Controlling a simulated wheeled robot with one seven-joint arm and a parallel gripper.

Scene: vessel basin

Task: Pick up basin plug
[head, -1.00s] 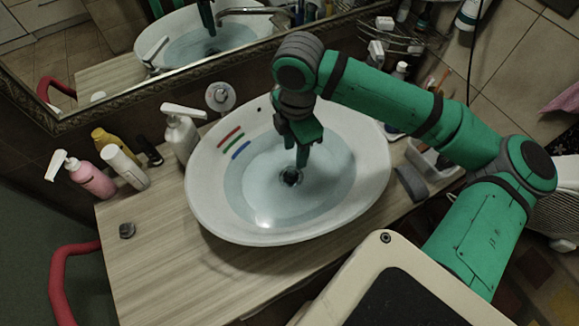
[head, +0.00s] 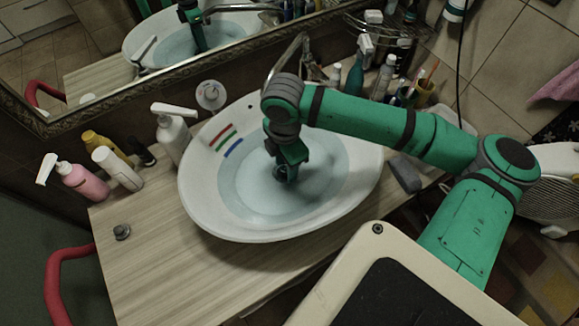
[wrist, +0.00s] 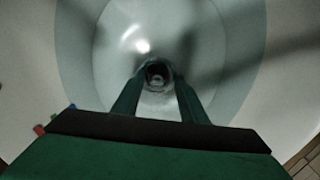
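The basin plug (wrist: 157,75) shows in the wrist view as a small round dark-and-grey piece at the drain, at the bottom of the white basin (head: 205,200). The basin holds clear water. My gripper (wrist: 160,88) points down into the water, its two green fingers apart, one on each side of the plug. I cannot tell whether they touch it. In the head view my gripper (head: 286,176) reaches the middle of the basin and hides most of the drain.
A white pump bottle (head: 173,135), a pink pump bottle (head: 82,182) and other bottles stand left of the basin. A faucet (head: 290,55) rises behind my arm. The left counter is mostly clear.

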